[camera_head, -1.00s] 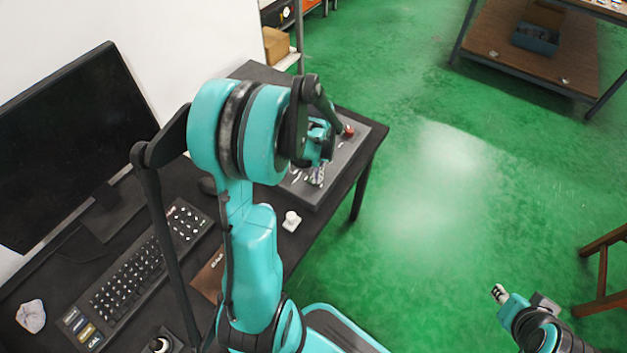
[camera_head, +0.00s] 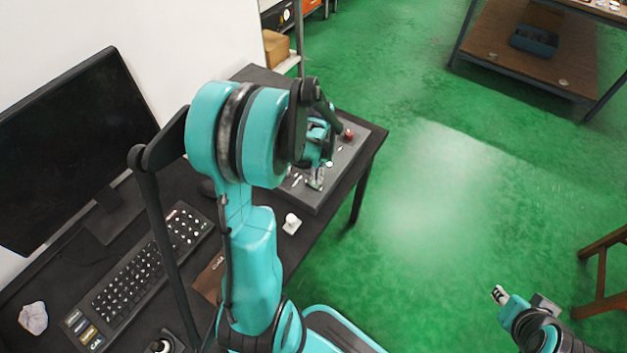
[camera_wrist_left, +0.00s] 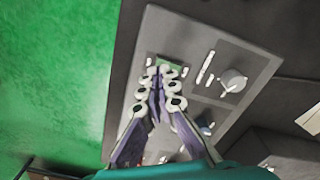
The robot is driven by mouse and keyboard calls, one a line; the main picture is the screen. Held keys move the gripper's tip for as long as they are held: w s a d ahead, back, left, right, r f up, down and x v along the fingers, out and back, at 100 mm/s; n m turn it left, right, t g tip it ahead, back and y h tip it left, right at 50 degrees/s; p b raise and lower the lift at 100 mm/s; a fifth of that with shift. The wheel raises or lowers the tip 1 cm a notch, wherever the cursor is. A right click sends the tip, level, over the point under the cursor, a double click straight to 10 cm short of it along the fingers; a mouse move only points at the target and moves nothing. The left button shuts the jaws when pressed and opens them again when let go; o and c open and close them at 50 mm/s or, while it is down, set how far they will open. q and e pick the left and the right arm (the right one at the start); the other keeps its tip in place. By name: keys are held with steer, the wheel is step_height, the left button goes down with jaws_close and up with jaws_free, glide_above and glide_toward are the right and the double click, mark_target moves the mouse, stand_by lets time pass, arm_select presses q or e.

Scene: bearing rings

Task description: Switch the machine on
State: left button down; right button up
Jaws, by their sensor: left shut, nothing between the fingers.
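The machine's control panel is a grey box (camera_head: 345,165) on the far right end of the black desk, partly hidden by my left arm. A red knob (camera_head: 348,133) stands at its far end. In the left wrist view the panel (camera_wrist_left: 150,30) lies under my left gripper (camera_wrist_left: 160,72), whose fingers are together and empty. A green patch (camera_wrist_left: 178,61) on the panel shows right by the fingertips; contact cannot be told. In the head view my left gripper (camera_head: 315,182) is low over the panel. My right gripper (camera_head: 499,294) is away over the floor, its opening unclear.
A monitor (camera_head: 70,150) and a keyboard (camera_head: 135,275) occupy the desk's left part. A small white piece (camera_head: 291,223) lies near the desk edge. A round grey dial (camera_wrist_left: 233,80) sits on the panel beside white markings.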

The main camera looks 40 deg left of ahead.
arm_select(q)
steer(key=shift+r+p, duration=1.7)
steer(key=shift+r, duration=0.8)
steer(key=s+d+r+m+t, duration=0.3)
steer(key=d+r, duration=0.3)
steer(key=d, duration=0.3)
steer(key=s+d+r+m+t, duration=0.4)
steer(key=d+r, duration=0.3)
steer(key=d, duration=0.2)
steer(key=shift+s+d, duration=0.15)
steer(key=shift+s, duration=0.1)
